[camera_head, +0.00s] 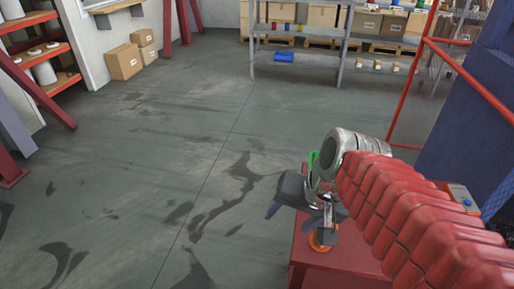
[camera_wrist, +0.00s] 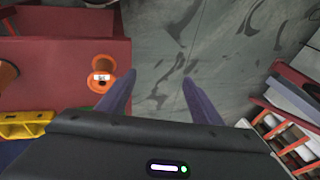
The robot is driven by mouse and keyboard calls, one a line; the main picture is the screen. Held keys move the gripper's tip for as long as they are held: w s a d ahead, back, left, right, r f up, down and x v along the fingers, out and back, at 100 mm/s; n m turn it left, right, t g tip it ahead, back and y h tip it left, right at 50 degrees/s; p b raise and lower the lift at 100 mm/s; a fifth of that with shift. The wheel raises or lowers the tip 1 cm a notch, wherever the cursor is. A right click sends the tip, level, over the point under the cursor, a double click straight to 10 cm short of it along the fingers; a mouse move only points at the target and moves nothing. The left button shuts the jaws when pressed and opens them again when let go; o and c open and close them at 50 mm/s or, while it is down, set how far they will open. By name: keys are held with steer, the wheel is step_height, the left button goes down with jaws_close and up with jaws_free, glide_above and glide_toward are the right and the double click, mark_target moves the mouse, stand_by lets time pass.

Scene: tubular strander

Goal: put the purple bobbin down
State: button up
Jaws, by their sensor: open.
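I cannot see a purple bobbin in either view. My gripper (camera_head: 293,214) is open and nothing shows between its fingers. It is at the left edge of a red bench or box (camera_head: 345,272). In the wrist view my gripper (camera_wrist: 158,78) has its two dark purple-grey fingers spread, with grey floor showing between them. An orange bobbin-like piece (camera_wrist: 104,66) with a white label stands on the red surface (camera_wrist: 50,55), just left of the left finger. The orange piece also shows in the head view (camera_head: 322,241), partly hidden behind my gripper.
A yellow part (camera_wrist: 25,124) and another orange piece (camera_wrist: 6,74) lie on the red surface at left. A red-framed mesh guard (camera_head: 418,95) stands at right. Shelving (camera_head: 300,40) is at the back, cardboard boxes (camera_head: 125,61) at back left. The floor (camera_head: 180,130) is open.

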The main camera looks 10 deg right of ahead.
steer(key=shift+s+a+r+n+t+h, duration=0.15)
steer(key=shift+s+r+n+t+h, duration=0.25)
steer(key=shift+n, duration=0.55)
steer(key=shift+s+a+r+n+t+h, duration=0.15)
steer(key=shift+s+r+n, duration=0.3)
steer(key=shift+n, duration=0.45)
steer(key=shift+s+a+r+n+t+h, duration=0.1)
steer(key=shift+s+r+n+t+h, duration=0.25)
steer(key=shift+n, duration=0.6)
steer(key=shift+s, duration=0.1)
steer(key=shift+c, duration=0.4)
